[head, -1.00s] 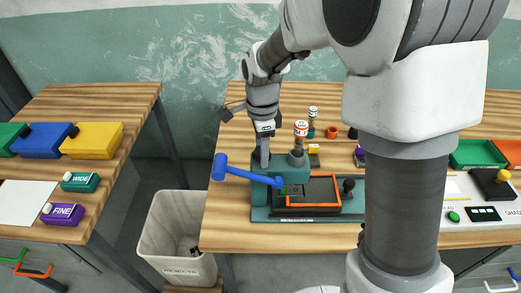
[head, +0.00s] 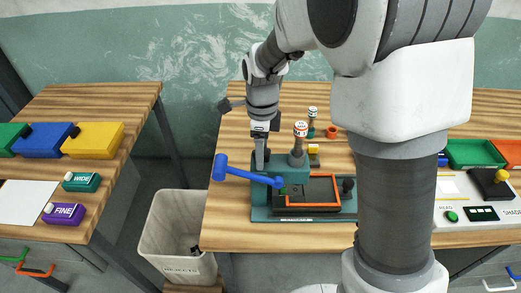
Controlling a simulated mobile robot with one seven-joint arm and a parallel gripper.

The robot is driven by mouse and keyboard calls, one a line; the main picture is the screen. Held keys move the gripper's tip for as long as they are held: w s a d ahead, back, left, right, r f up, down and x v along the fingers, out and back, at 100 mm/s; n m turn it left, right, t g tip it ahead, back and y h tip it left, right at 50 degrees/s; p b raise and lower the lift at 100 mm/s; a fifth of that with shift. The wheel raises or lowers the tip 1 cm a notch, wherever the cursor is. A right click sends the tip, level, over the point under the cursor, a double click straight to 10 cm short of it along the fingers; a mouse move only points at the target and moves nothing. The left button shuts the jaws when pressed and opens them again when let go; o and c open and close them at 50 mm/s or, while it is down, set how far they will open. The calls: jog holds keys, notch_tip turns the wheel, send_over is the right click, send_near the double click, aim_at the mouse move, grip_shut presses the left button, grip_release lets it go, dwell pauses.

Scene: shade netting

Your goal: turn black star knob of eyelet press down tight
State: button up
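The eyelet press is a teal machine (head: 262,203) on the middle table, with a long blue lever (head: 247,174) and an orange-framed dark plate (head: 313,190). A black knob (head: 349,186) stands at the right end of its base. Another small dark rounded part (head: 266,156) shows beside my fingers at the back left of the press; I cannot tell its shape. My gripper (head: 260,164) points down at this back left corner, behind the blue lever. Its fingers look like one narrow grey strip, so their opening and any contact are unclear.
A rejects bin (head: 178,235) is on the floor at left. A left table holds coloured boxes (head: 92,140). Green and orange trays (head: 472,153) and a panel with buttons (head: 480,213) are at right.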

jog(key=shift+o, duration=0.4)
jog(key=shift+f, duration=0.1)
jog(key=shift+r+p, duration=1.35)
jog(key=shift+r, duration=0.2)
